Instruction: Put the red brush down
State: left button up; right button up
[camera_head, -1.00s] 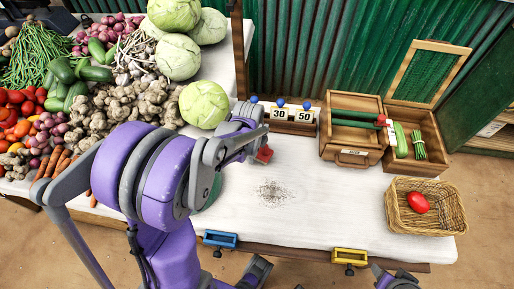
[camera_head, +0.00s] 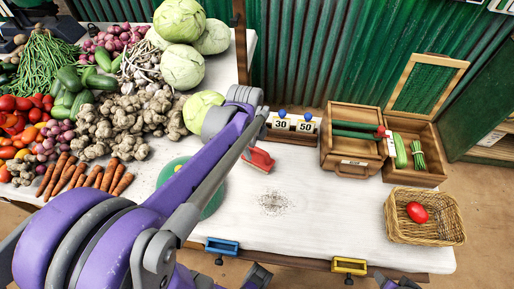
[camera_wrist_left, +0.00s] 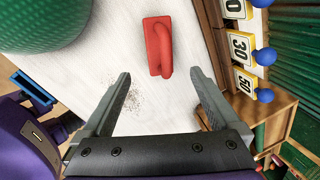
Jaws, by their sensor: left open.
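The red brush (camera_head: 258,159) lies on the white tabletop (camera_head: 310,205), just left of the number cards. In the left wrist view the brush (camera_wrist_left: 152,45) shows whole, with its handle side up, just beyond my fingertips. My left gripper (camera_wrist_left: 160,76) is open and empty, its two fingers spread apart and clear of the brush. In the head view my left arm covers much of the table's left part, and the fingers are hidden there. My right gripper is not in view.
A green round thing (camera_head: 208,204) is partly behind my arm. Cards 30 and 50 (camera_head: 305,126), a wooden box (camera_head: 352,155), and a basket (camera_head: 400,224) with a red object (camera_head: 417,212) stand right. Vegetables fill the left.

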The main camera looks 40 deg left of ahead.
pick_arm(q)
jog(key=s+d+n+t, duration=0.3)
jog(key=s+d+n, duration=0.9)
jog(key=n, duration=0.4)
jog(key=shift+d+f+n, duration=0.35)
jog(key=shift+d+n, duration=0.05)
jog(key=shift+d, duration=0.15)
